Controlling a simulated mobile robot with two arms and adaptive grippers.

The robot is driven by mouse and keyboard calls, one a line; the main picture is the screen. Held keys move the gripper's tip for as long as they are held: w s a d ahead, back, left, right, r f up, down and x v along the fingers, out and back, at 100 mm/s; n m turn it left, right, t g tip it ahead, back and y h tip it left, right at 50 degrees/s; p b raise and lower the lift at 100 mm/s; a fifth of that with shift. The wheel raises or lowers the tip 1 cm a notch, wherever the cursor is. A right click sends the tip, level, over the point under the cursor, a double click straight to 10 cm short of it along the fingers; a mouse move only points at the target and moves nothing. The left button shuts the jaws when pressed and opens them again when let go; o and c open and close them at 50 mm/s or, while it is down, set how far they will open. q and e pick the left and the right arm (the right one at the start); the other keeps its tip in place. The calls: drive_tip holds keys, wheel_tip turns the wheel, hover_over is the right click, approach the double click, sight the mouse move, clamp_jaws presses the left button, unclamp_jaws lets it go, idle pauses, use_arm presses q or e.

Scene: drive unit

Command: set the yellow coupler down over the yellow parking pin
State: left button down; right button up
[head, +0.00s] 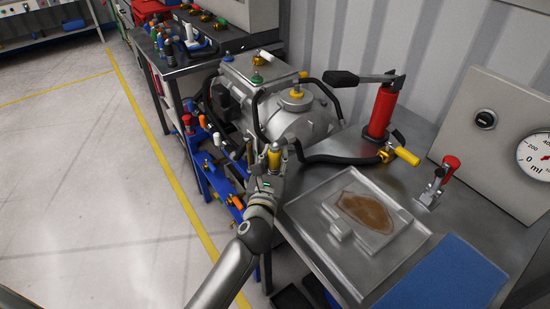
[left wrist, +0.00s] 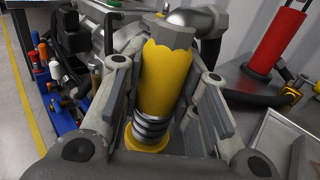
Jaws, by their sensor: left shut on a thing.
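My left gripper (head: 275,168) is shut on the yellow coupler (head: 275,157), just in front of the grey drive unit (head: 305,125). In the left wrist view the coupler (left wrist: 163,80) stands nearly upright between the fingers, with a grey hex top and a ribbed metal ring low down. A yellow-topped fitting (head: 296,92) sits on the drive unit, behind and above the gripper. I cannot tell whether it is the yellow parking pin; no other clear pin shows. My right gripper is not in view.
Dark hoses (head: 335,159) loop around the drive unit.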

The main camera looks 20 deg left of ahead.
use_arm(q)
drive_tip(key=c, duration=1.1)
unclamp_jaws()
drive_tip(key=shift+o, duration=0.3)
drive_tip(key=shift+f, duration=0.1)
drive_tip(key=s+d, duration=0.1)
drive_tip(key=s, duration=1.1)
drive_tip(key=shift+d, duration=0.25)
